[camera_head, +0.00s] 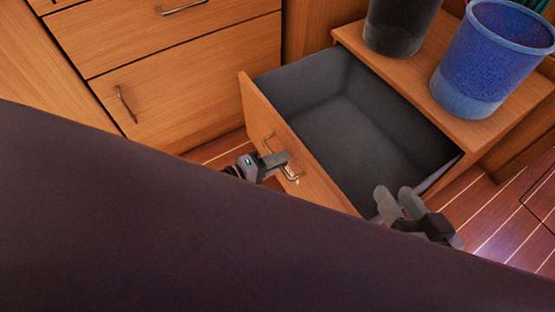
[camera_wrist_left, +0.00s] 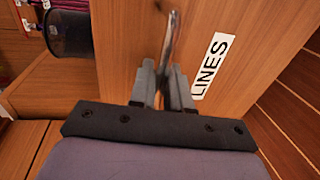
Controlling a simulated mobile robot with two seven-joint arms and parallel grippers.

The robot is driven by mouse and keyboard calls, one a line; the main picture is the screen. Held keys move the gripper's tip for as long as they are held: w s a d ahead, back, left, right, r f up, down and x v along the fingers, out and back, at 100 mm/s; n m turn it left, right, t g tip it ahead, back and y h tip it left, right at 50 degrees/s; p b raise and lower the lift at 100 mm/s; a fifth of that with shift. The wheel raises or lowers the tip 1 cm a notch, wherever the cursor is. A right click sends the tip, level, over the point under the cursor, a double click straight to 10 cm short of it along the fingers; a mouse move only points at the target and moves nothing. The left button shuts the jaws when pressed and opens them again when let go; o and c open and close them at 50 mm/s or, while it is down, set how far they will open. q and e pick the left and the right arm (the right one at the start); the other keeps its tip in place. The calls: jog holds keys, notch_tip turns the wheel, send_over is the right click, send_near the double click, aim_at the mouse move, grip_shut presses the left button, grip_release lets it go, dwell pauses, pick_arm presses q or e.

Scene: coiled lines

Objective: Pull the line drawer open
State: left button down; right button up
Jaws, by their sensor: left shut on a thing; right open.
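The line drawer (camera_head: 300,172) is a wooden drawer with a grey, empty-looking inside, and it stands well open from its cabinet in the head view. Its front carries a metal bar handle (camera_head: 285,172). In the left wrist view a white label reading LINES (camera_wrist_left: 212,66) is on the drawer front beside the handle (camera_wrist_left: 172,38). My left gripper (camera_head: 282,160) is shut on the handle; the wrist view shows its fingers (camera_wrist_left: 163,88) on either side of the bar. My right gripper (camera_head: 392,203) is open and empty, near the drawer's right front corner.
A blue bucket (camera_head: 490,62) and a dark bin (camera_head: 398,25) stand on the cabinet top (camera_head: 450,115) above the drawer. Closed wooden drawers (camera_head: 185,85) are at the left. Striped wooden floor (camera_head: 490,215) shows at the right. My dark body covers the lower left.

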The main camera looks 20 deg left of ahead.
pick_arm(q)
jog(key=shift+a, duration=0.1)
dwell(0.3)
jog(key=c, duration=1.3)
grip_release()
jog(key=shift+o, duration=0.2)
jog(key=p+v, duration=0.2)
jog(key=v, duration=0.5)
jog(key=shift+p, duration=0.3)
pick_arm(e)
jog(key=shift+s+a+g, duration=0.1)
jog(key=shift+a+g, duration=0.15)
jog(key=shift+g, duration=0.15)
